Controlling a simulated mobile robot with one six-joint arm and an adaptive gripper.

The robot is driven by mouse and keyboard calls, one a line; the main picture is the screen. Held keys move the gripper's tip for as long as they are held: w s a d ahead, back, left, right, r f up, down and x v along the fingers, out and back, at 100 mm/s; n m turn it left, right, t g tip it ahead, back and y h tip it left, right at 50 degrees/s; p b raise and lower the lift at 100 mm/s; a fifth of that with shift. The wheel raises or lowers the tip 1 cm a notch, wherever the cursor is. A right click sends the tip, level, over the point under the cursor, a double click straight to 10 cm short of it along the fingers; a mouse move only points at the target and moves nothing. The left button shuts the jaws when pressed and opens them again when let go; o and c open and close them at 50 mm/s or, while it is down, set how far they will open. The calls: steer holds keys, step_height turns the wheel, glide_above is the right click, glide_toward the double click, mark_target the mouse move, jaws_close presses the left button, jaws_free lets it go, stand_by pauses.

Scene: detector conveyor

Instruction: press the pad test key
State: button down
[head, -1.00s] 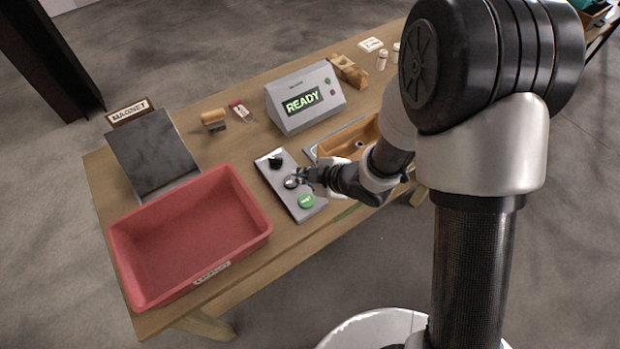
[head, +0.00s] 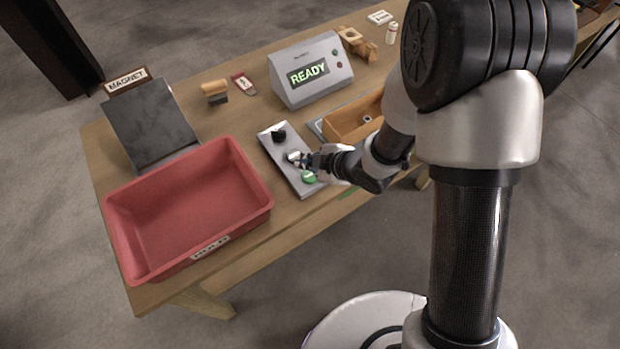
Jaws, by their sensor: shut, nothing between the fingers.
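A grey control pad (head: 274,150) lies on the wooden bench right of the red bin. It carries a black knob (head: 279,136) at its far end and a round green key (head: 309,177) at its near end. My gripper (head: 297,158) is shut and empty, reaching in from the right over the middle of the pad. Its tips are just beyond the green key and seem to cover the pad's middle control. I cannot tell whether they touch the pad. The gripper's body partly hides the green key.
The red bin (head: 120,225) stands left of the pad. A dark slanted plate (head: 150,122) has a MAGNET sign (head: 126,80) behind it. A wooden tray (head: 345,126) sits right of the pad, near my arm. A brush-like block (head: 215,91) stands at the back.

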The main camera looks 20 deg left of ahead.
mark_target(308, 177)
steer(key=shift+f+b, duration=1.05)
steer(key=shift+f, duration=0.45)
steer(key=shift+f, duration=0.15)
steer(key=shift+f+b, duration=0.25)
steer(key=shift+b, duration=0.2)
steer(key=shift+f+b, duration=0.45)
stand_by(0.5)
stand_by(0.4)
steer(key=shift+r+p, duration=0.65)
steer(key=shift+r, duration=0.2)
step_height(308, 177, up, 5)
steer(key=p, duration=0.4)
steer(key=shift+r, duration=0.1)
